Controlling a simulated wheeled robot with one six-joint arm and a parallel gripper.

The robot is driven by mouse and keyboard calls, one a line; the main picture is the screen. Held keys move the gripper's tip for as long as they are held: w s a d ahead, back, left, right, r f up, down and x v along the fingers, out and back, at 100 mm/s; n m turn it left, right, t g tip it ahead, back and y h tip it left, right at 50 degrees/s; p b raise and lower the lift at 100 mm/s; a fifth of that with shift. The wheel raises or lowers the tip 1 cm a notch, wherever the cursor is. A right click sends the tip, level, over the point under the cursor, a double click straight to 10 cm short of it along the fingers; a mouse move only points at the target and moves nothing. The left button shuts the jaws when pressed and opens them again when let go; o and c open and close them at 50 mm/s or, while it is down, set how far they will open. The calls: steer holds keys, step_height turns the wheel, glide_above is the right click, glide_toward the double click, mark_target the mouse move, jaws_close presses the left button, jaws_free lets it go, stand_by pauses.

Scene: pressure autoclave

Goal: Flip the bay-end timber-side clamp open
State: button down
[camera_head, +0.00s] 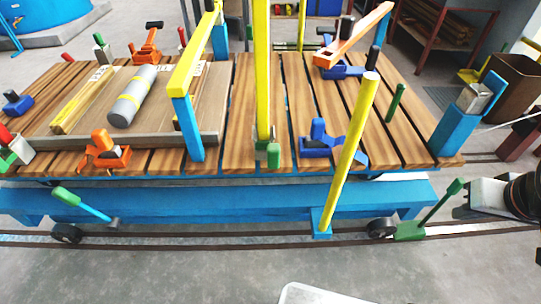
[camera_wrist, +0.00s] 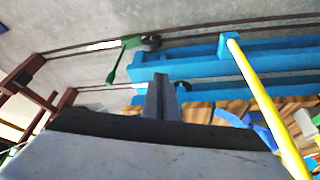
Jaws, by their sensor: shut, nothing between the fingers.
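Toggle clamps sit on the slatted cart deck (camera_head: 235,125). An orange clamp (camera_head: 105,152) is at the front left, and another orange clamp (camera_head: 147,46) is at the back left. A blue clamp (camera_head: 318,141) is at the front right; a second blue clamp (camera_head: 345,70) is at the back right, partly behind an orange bar. I cannot tell which one is the bay-end timber-side clamp. Yellow timber (camera_head: 82,100) lies on the left board. My gripper (camera_head: 458,212) is at the right, off the cart's front corner, shut and empty; its fingers show in the wrist view (camera_wrist: 160,92).
A yellow post (camera_head: 348,150) leans up at the front, also in the wrist view (camera_wrist: 265,100). A green lever (camera_head: 435,212) stands by the right wheel, close to my gripper. A blue post (camera_head: 455,120) rises at the deck's right end. The floor in front is mostly clear.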

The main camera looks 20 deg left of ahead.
steer(key=w+a+r+n+g+y, duration=0.1)
steer(key=w+a+r+n+g, duration=0.2)
steer(key=w+a+r+n, duration=0.4)
steer(key=w+a+r+n+g+y, duration=0.2)
steer(key=w+a+n+g, duration=0.15)
steer(key=a, duration=0.65)
steer(key=w+a+r+n+g, duration=0.2)
steer(key=a+n, duration=0.4)
steer(key=a, duration=0.4)
steer(key=w+a+r+n+g, duration=0.2)
steer(key=a+n, duration=0.4)
steer(key=a, duration=0.5)
steer(key=shift+a+g, duration=0.3)
steer(key=shift+g, duration=0.35)
steer(key=shift+w+n, duration=0.1)
steer(key=shift+n, duration=0.15)
steer(key=x, duration=1)
steer(key=shift+d, duration=0.15)
steer(key=shift+f, duration=0.1)
